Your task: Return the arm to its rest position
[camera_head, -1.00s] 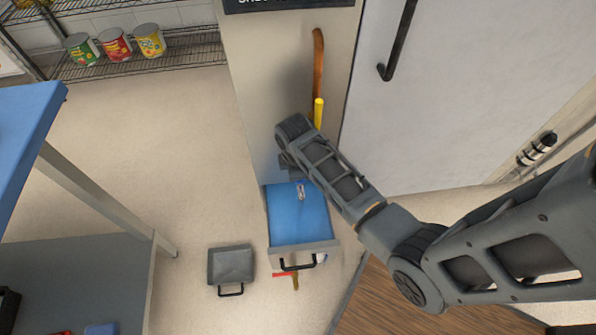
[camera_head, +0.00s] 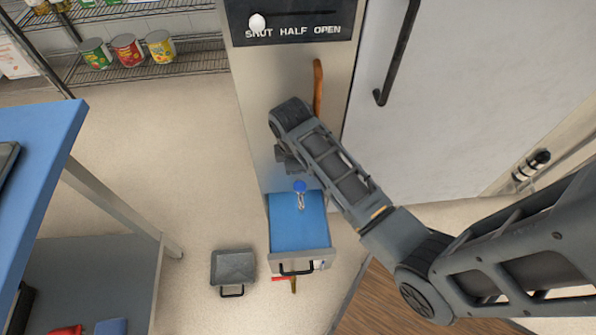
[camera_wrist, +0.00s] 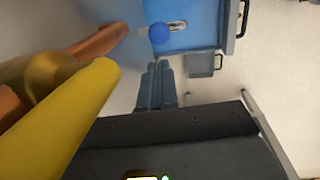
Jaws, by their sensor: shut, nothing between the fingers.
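My arm stretches in from the right in the head view, bent at the elbow. My gripper (camera_head: 287,160) is at its far end, mostly hidden behind the wrist, above the back of an open blue-lined drawer (camera_head: 285,228). In the wrist view the two fingers of my gripper (camera_wrist: 157,88) are together, shut with nothing between them. A silver item with a blue ball (camera_head: 300,186) lies in the drawer, apart from the fingers; it also shows in the wrist view (camera_wrist: 159,33).
A brown curved handle (camera_head: 318,88) stands close beside the arm; its yellow part (camera_wrist: 75,115) looms in the wrist view. A slider panel (camera_head: 290,28) is above. A grey pan (camera_head: 233,267) lies on the floor. A blue table (camera_head: 35,150) is left, a white door (camera_head: 440,110) right.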

